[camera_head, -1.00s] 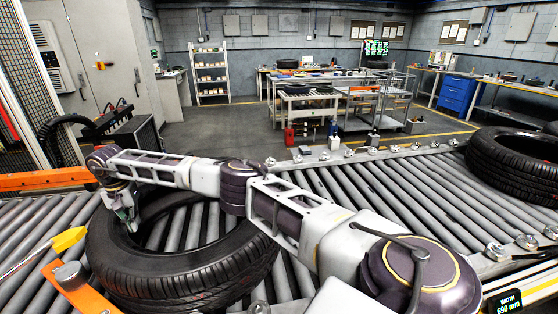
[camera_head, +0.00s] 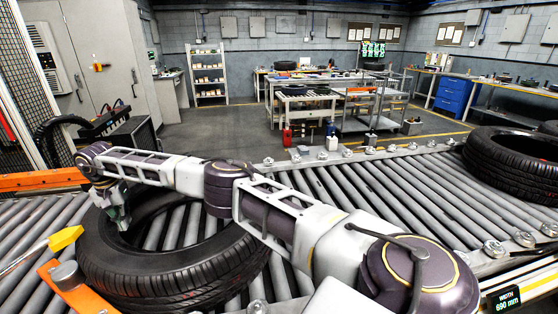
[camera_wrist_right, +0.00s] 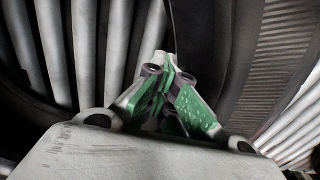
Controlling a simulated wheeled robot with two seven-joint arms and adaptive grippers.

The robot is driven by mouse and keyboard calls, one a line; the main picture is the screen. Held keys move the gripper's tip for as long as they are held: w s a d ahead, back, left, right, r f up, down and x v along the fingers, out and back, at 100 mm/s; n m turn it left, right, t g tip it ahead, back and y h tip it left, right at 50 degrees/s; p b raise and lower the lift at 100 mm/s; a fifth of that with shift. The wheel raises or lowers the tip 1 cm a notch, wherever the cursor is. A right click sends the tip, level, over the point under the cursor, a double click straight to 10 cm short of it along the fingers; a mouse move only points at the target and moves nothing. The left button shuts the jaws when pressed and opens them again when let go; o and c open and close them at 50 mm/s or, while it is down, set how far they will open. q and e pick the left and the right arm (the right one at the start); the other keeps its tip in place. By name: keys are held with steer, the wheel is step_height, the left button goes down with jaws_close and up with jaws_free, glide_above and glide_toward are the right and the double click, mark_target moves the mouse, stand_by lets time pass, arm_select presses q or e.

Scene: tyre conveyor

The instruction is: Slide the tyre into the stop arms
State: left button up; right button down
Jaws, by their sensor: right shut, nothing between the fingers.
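A black tyre (camera_head: 165,278) lies flat on the roller conveyor at the front left. My right gripper (camera_head: 121,222) points down inside the tyre's hole, at its left inner edge. In the right wrist view its green fingers (camera_wrist_right: 166,72) are together with nothing between them, beside the dark tyre wall (camera_wrist_right: 200,40). An orange stop arm with a grey roller (camera_head: 67,275) is close to the tyre's front left side; I cannot tell whether they touch. Another orange arm (camera_head: 42,180) is at the back left. My left gripper is out of view.
A second tyre (camera_head: 515,165) lies at the conveyor's right end. Bare rollers (camera_head: 375,195) lie between the two tyres. A yellow-tipped part (camera_head: 66,238) stands at the left, near the first tyre. Small wheels line the conveyor's edges.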

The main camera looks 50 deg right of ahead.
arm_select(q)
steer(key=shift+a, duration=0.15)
arm_select(e)
steer(key=shift+s+a+f, duration=0.15)
steer(key=shift+s+a, duration=0.05)
steer(key=shift+a, duration=0.15)
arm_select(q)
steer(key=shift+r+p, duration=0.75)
arm_select(e)
steer(key=shift+s+d, duration=0.65)
steer(key=shift+d, duration=0.25)
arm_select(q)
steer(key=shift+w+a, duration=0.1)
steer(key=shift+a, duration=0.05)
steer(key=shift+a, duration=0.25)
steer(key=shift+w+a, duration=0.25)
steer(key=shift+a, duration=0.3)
